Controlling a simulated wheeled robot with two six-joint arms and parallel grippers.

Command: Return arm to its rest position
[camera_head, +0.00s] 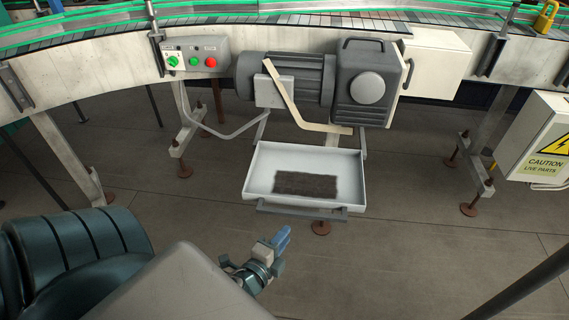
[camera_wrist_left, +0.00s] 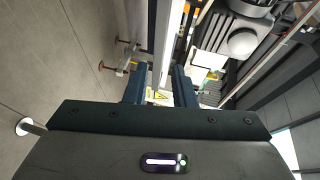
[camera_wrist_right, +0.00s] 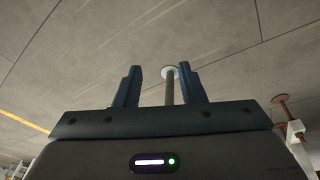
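My left gripper (camera_head: 282,240) shows low in the middle of the head view, in front of and below the white tray (camera_head: 262,160). It also shows in the left wrist view (camera_wrist_left: 158,86), where its two dark blue fingers stand apart with nothing held between them. My right gripper (camera_wrist_right: 160,84) is not in the head view. In the right wrist view its fingers are apart and empty, with floor behind them and a thin post seen beyond the gap. No bottle shows in any view.
The tray holds a dark patch and sits under a grey motor (camera_head: 372,85) on the conveyor (camera_head: 110,65). A control box (camera_head: 195,56) is at the left and a caution cabinet (camera_head: 540,135) at the right. Conveyor legs stand on both sides. Open floor (camera_head: 400,260) lies in front.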

